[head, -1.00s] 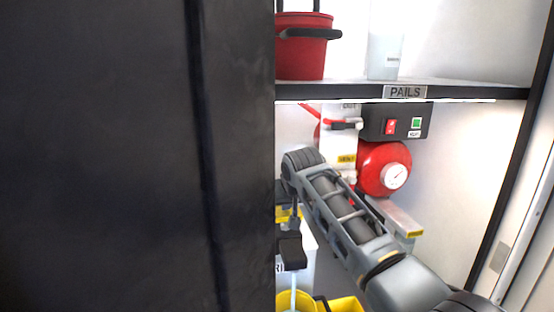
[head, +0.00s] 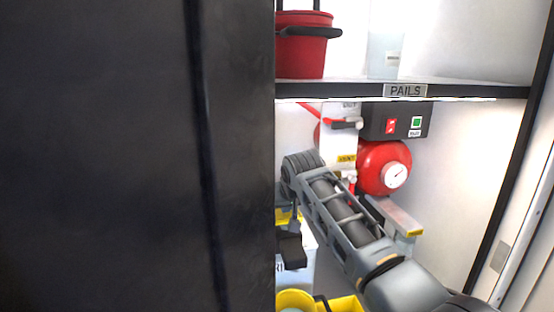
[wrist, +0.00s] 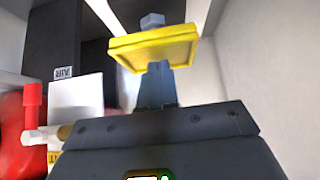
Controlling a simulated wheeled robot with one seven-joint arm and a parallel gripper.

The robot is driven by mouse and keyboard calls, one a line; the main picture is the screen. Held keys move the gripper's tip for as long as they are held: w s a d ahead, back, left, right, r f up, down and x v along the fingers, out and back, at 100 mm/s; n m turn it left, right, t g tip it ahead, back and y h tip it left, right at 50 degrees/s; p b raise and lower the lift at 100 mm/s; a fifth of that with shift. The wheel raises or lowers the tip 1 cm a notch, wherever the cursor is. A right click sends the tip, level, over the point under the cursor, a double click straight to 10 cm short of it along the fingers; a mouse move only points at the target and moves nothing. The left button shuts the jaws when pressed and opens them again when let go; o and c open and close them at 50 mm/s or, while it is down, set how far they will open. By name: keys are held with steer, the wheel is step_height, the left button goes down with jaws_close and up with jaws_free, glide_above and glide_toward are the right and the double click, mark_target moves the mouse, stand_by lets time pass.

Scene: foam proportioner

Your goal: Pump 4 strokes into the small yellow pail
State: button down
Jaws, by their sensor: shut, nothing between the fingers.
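In the wrist view my gripper (wrist: 157,72) is shut and empty, its fingertips up against or just in front of a yellow plate (wrist: 155,48) with a grey bolt head beyond it. I cannot tell whether they touch. A yellow part (head: 284,216) shows at the dark panel's edge in the head view, beside my arm; my fingertips are not clear there. A dark block (head: 290,250) hangs tilted below it. At the bottom edge, a round yellow rim (head: 293,300) and a yellow container (head: 346,304) are cut off; which is the small pail I cannot tell.
A large dark panel (head: 120,150) hides the left half of the head view. A shelf (head: 350,90) marked PAILS carries a red pail (head: 300,50) and a clear container (head: 385,57). Behind my arm are a red tank with a gauge (head: 395,175) and a switch box (head: 375,122).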

steer(key=shift+r+p, duration=1.6)
steer(key=shift+r, duration=0.75)
steer(key=shift+f, duration=0.1)
steer(key=shift+f+b, duration=1.6)
steer(key=shift+f, duration=1.25)
steer(key=shift+r, duration=0.1)
steer(key=shift+r+p, duration=2.1)
steer(key=shift+r, duration=0.7)
steer(key=shift+r, duration=0.1)
